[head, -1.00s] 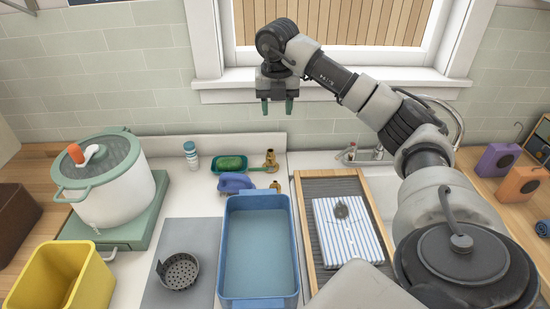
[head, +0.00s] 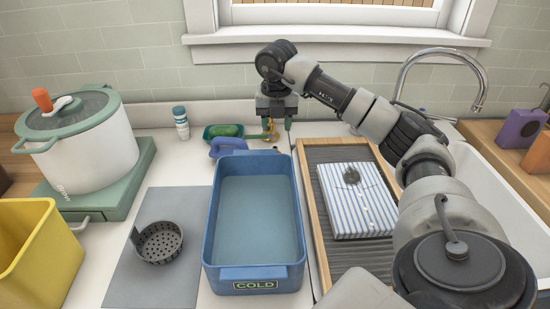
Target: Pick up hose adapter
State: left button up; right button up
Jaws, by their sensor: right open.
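The hose adapter looks to be a small brass fitting (head: 271,129) at the back of the white counter, right of the green soap dish. A second brass part shows just below it, partly hidden behind the blue tub. My right gripper (head: 277,127) points down at the fittings, its dark fingers apart with brass showing between or just behind them. Whether a finger touches it I cannot tell. My left gripper is out of view.
A blue tub marked COLD (head: 256,272) stands in front of the fittings. A blue-purple object (head: 228,147), a green soap dish (head: 223,132) and a bottle (head: 180,122) are to the left. A wooden tray (head: 318,225) holding a striped cloth is to the right.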

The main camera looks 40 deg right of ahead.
aim_at(275, 147)
jog(key=f, duration=0.5)
jog(key=f+p, duration=0.1)
jog(key=f, duration=0.2)
jog(key=shift+w+d+f, duration=0.1)
jog(key=shift+w+d, duration=0.05)
jog(key=shift+w, duration=0.15)
grip_shut()
